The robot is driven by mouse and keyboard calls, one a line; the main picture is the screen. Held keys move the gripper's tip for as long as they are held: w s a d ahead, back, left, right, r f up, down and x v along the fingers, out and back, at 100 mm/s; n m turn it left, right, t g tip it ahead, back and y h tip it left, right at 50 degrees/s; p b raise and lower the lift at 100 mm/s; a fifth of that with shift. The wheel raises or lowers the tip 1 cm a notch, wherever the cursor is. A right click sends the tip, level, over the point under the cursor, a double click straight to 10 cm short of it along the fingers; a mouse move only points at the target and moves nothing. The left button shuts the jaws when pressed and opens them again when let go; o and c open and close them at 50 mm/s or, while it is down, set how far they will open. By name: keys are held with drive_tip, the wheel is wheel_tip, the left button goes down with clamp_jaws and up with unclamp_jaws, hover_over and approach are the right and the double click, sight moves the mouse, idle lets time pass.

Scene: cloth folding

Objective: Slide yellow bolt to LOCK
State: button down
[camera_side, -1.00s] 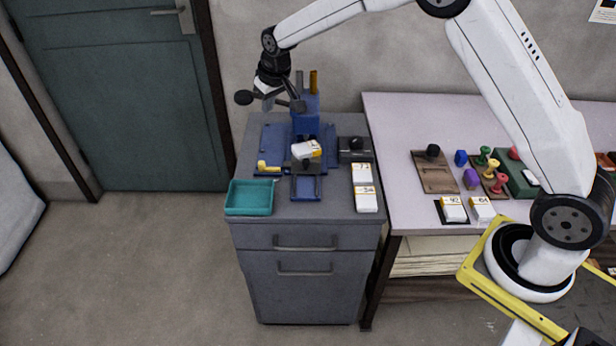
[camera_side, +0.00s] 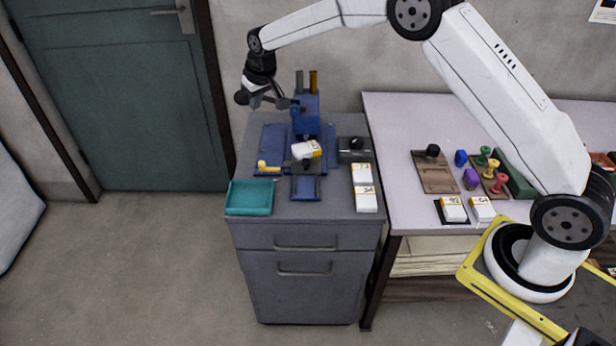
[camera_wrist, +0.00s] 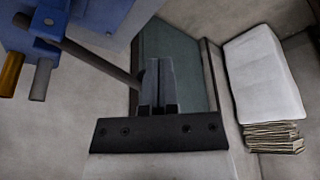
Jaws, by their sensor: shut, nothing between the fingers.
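The yellow bolt (camera_side: 268,166) is a small yellow handle at the left front of the blue fixture (camera_side: 272,140) on the grey cabinet. My gripper (camera_side: 262,101) is above the left back of the fixture, to the left of its blue upright block (camera_side: 305,113), well above the yellow bolt and apart from it. In the wrist view my gripper's fingers (camera_wrist: 158,75) are together with nothing between them. The wrist view shows part of the blue block (camera_wrist: 75,25) with a grey bar and an orange post, but not the yellow bolt.
A white box with a yellow end (camera_side: 306,149) sits in the middle of the fixture. A teal tray (camera_side: 249,209) is at the front left. A side table (camera_side: 410,125) holds coloured knobs.

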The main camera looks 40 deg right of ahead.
drive_tip(key=shift+x, duration=9.8)
drive_tip(key=shift+f, duration=0.1)
drive_tip(key=shift+s, duration=0.75)
drive_tip(key=shift+s, duration=1.15)
drive_tip(key=shift+d, duration=0.1)
drive_tip(key=shift+s+d, duration=1.1)
drive_tip(key=shift+s, duration=0.15)
drive_tip(key=shift+w, duration=0.3)
